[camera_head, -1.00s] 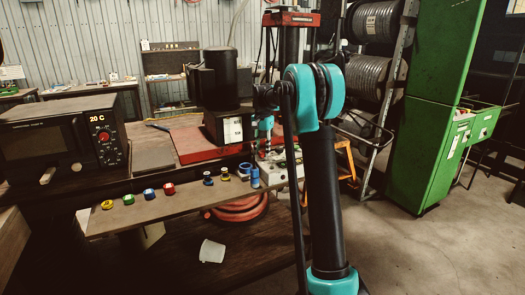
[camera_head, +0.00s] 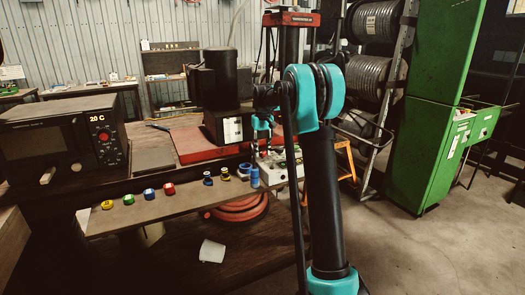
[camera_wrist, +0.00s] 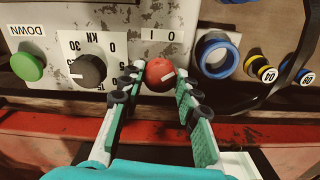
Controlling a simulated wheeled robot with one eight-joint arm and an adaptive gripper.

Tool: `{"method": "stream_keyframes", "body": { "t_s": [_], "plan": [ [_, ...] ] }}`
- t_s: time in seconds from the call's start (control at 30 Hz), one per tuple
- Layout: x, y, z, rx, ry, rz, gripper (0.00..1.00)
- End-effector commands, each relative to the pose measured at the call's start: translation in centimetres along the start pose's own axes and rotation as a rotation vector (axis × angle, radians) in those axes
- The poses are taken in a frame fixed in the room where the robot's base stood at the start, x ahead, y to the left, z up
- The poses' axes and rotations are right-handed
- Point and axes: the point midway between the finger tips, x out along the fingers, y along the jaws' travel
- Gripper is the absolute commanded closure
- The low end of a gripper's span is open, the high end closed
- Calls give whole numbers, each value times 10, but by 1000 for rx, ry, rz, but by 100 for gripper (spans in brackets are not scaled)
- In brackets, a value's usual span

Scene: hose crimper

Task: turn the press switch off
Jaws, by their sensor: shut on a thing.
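The press switch is a red knob (camera_wrist: 160,73) with a short white mark, on a worn white panel (camera_wrist: 118,52) in the wrist view. The marks "I" and "0" stand above it in that view, the "0" to the right of the "I". My gripper (camera_wrist: 159,82) is shut on the knob, one finger on its left side and one on its right. The fingers are partly across the panel. In the head view my gripper (camera_head: 262,128) is near the white control box (camera_head: 291,168), and the knob cannot be made out.
A black knob (camera_wrist: 88,70) and a green button (camera_wrist: 28,67) sit left of the switch in the wrist view. A blue ring (camera_wrist: 217,54) and small rings lie to its right. In the head view, a black machine (camera_head: 222,80) stands behind the shelf (camera_head: 150,208).

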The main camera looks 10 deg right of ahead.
Motion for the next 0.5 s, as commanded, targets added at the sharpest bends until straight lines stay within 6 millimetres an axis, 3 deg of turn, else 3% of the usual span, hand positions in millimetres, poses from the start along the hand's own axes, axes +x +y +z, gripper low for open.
{"method": "stream_keyframes", "body": {
  "t_s": [0.5],
  "plan": [
    [0, 0, 0, -160, 1, 0, 97]
  ]
}}
